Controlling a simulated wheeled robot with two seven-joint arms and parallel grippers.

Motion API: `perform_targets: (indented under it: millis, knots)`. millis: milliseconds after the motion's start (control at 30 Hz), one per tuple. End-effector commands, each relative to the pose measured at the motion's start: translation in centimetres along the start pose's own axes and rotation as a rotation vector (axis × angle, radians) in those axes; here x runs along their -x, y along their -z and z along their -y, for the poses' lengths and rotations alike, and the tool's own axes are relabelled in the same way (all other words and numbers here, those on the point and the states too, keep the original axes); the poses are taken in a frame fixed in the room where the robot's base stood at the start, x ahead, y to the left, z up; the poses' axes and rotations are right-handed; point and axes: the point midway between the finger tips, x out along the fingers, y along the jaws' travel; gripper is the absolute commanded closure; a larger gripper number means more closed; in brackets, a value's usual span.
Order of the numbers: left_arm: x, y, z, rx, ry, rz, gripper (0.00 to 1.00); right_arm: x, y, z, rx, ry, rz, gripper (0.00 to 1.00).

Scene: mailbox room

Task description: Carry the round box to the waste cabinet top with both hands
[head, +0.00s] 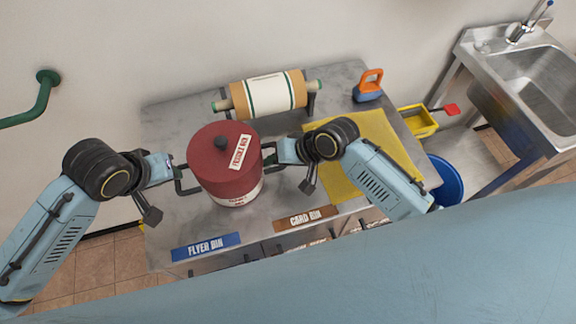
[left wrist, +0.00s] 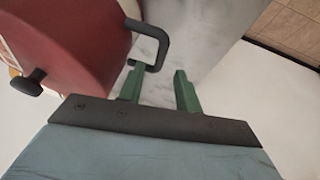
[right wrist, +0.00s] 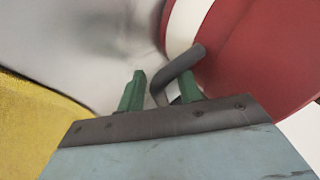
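The round box (head: 222,172) is dark red with a black-knobbed lid, a paper label and a pale lower band. It stands upright on a grey metal table (head: 180,120), with a dark handle on each side. My left gripper (head: 170,167) is at its left handle (left wrist: 160,45); its green fingers (left wrist: 159,85) are apart, with the handle close to one fingertip. My right gripper (head: 277,152) is at the other handle (right wrist: 180,70), which passes between its parted green fingers (right wrist: 162,88). I cannot identify the waste cabinet top in these views.
A paper roll (head: 267,95) lies behind the box. A yellow mat (head: 375,135) and an orange-handled blue object (head: 368,88) are at right. Flyer bin (head: 206,246) and card bin (head: 306,217) labels line the front edge. A blue bucket (head: 447,182) and steel sink (head: 530,85) stand farther right.

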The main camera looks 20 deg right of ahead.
Motion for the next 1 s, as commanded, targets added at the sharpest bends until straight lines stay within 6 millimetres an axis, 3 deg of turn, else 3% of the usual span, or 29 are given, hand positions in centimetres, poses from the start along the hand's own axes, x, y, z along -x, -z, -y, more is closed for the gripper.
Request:
perform_targets:
  millis: [200,433,1000]
  knots:
    - [2.6,0.0,0.1,0.0,0.001,0.0,0.66,0.0,0.0,0.0,0.0,0.001,0.0,0.65]
    - [3.2,0.0,0.1,0.001,0.002,0.0,0.66,1.1,0.1,0.0,0.0,0.002,-0.002,0.65]
    - [3.2,0.0,0.1,0.0,0.002,0.0,0.66,11.1,0.0,0.0,0.002,-0.001,-0.001,0.65]
